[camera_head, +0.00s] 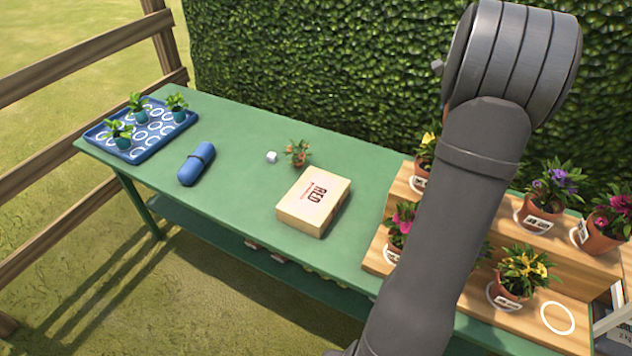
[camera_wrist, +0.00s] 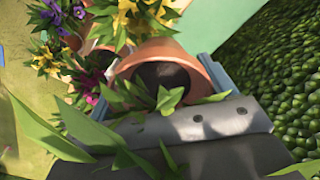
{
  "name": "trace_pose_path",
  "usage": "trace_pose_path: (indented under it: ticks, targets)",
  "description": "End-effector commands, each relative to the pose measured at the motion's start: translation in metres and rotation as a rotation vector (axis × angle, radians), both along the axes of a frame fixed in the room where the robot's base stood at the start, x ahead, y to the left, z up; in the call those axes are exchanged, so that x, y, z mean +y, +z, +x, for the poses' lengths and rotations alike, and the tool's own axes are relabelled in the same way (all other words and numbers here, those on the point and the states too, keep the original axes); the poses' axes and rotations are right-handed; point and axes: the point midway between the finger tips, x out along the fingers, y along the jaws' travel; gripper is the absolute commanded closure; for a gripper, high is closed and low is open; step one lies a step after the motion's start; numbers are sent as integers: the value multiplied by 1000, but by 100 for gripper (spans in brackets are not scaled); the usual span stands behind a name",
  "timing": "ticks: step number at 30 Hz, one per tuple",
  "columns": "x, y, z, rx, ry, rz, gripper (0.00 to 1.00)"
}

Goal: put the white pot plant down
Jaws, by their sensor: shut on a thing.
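In the wrist view, my gripper (camera_wrist: 162,78) is shut on a terracotta pot (camera_wrist: 202,82) with dark soil and long green leaves. A bit of white petal (camera_wrist: 298,170) shows at the lower right corner, apparently from this plant. The pot's base and most of its flowers are out of view. In the head view, my gripper and the held plant are hidden behind my arm. A stepped wooden stand (camera_head: 541,292) is at the right. A bare white ring (camera_head: 557,318) is on its lower step, beside a yellow-flowered pot plant (camera_head: 516,276).
Other pot plants on the stand are yellow (camera_head: 427,152), pink (camera_head: 402,222), purple (camera_head: 548,195) and magenta (camera_head: 606,218).

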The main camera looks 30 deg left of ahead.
Motion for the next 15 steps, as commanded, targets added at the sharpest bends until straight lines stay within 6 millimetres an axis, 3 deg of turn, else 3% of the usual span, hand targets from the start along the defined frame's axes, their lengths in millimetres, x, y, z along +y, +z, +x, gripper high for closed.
trace_pose_path:
  ticks: [1, 8, 15]
  targets:
    - [27, 0, 2, -1, 42, -1, 59]
    - [135, -1, 0, -1, 203, 0, 59]
    - [249, -3, -25, 0, 370, 0, 59]
